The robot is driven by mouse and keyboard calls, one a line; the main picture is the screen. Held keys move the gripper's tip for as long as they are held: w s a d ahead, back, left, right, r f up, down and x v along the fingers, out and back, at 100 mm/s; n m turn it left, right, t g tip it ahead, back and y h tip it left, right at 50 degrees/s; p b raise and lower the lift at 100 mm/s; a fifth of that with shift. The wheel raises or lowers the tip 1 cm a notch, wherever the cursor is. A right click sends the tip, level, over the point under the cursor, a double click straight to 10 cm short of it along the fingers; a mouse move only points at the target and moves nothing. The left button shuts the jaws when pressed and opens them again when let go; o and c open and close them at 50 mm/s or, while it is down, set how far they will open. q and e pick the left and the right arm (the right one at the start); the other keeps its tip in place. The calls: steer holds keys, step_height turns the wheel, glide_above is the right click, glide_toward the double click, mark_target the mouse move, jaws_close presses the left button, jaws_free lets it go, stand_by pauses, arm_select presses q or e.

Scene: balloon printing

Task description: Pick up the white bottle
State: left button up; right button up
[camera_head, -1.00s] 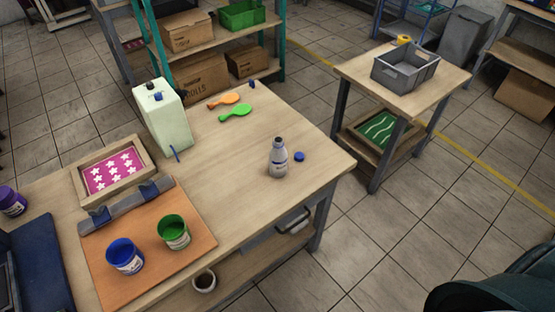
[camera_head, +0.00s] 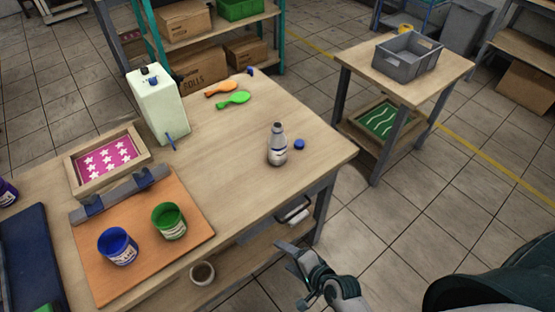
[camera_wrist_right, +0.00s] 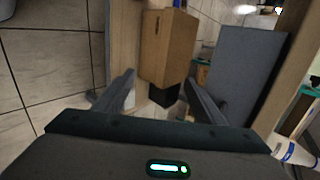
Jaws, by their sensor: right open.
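The white bottle (camera_head: 277,150) stands upright on the wooden table (camera_head: 240,180) near its right end, with a grey cap or neck. A small blue cap (camera_head: 299,144) lies to its right. My right gripper (camera_head: 292,264) is in front of the table's edge, below and apart from the bottle. In the right wrist view its fingers (camera_wrist_right: 160,98) are spread with nothing held between them. A white, partly cut-off object (camera_wrist_right: 293,150) shows at that view's lower right; I cannot tell for sure what it is. My left gripper is not in view.
A white canister (camera_head: 158,106), orange and green paddles (camera_head: 233,100), a framed print (camera_head: 108,160) and blue (camera_head: 118,246) and green (camera_head: 169,221) paint cups occupy the table's left and back. A side table with a grey bin (camera_head: 407,54) stands right.

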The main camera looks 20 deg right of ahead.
mark_target(282, 151)
steer(key=w+r+m+t+y+b, duration=0.15)
steer(key=r+m, duration=0.25)
steer(key=r, duration=0.5)
steer(key=w+r+m+t+p, duration=0.1)
steer(key=w+r+m+t, duration=0.2)
steer(key=r, duration=0.6)
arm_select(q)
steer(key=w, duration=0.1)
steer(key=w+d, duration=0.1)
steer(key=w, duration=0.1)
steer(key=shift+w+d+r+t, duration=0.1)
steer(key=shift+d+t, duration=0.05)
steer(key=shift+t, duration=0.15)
arm_select(e)
steer(key=w+d+r+m+t+h, duration=0.3)
steer(key=d+m, duration=0.3)
steer(key=m, duration=0.8)
steer(key=shift+w+d+r+m+t+h, duration=0.15)
steer(key=shift+d+r+m+t+h, duration=0.15)
steer(key=shift+r+t+h, duration=0.4)
steer(key=shift+r, duration=0.15)
